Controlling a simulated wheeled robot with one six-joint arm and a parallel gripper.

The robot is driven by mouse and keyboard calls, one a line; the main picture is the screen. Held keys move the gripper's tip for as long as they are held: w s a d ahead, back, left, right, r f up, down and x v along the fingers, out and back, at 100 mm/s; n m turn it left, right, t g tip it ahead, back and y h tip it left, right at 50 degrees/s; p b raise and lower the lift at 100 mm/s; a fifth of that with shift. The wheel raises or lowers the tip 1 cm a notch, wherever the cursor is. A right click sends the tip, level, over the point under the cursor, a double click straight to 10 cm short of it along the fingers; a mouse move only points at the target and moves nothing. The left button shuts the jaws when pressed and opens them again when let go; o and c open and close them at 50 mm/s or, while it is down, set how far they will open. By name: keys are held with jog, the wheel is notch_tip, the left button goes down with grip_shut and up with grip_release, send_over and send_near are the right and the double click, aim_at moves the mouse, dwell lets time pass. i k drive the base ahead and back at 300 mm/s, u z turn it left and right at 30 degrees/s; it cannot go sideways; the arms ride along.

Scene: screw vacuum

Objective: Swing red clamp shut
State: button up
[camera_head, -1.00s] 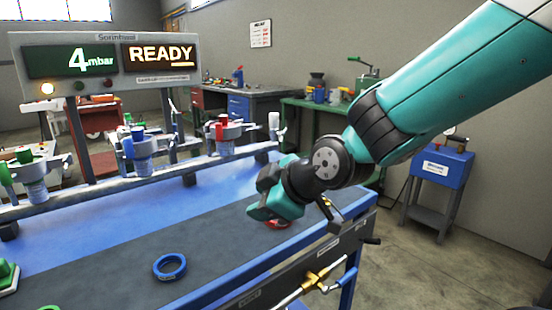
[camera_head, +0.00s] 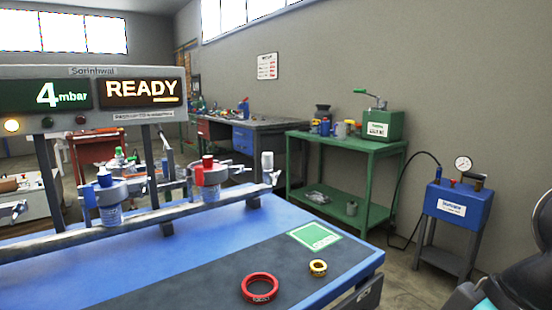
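The red clamp (camera_head: 208,173) is on the rail (camera_head: 150,217) at the back of the blue bench, around a pale fitting with a red cap. A short red part hangs at its left side. A metal piece sticks out to its right towards a white-capped post (camera_head: 267,162). Whether the clamp is open or shut is too small to tell. My gripper is not in view; only part of my arm shows at the lower right edge, well away from the clamp.
A blue clamp (camera_head: 105,190) sits left of the red one. A red ring (camera_head: 260,289), a yellow ring (camera_head: 318,267) and a green square (camera_head: 315,236) lie on the dark strip (camera_head: 205,290). The display (camera_head: 90,95) reads 4 mbar, READY. A blue gauge unit (camera_head: 452,203) stands right.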

aim_at(201, 178)
jog(key=z, duration=0.2)
jog(key=k, duration=0.25)
jog(key=u, duration=1.55)
jog(key=i, duration=0.5)
jog(key=z, duration=0.05)
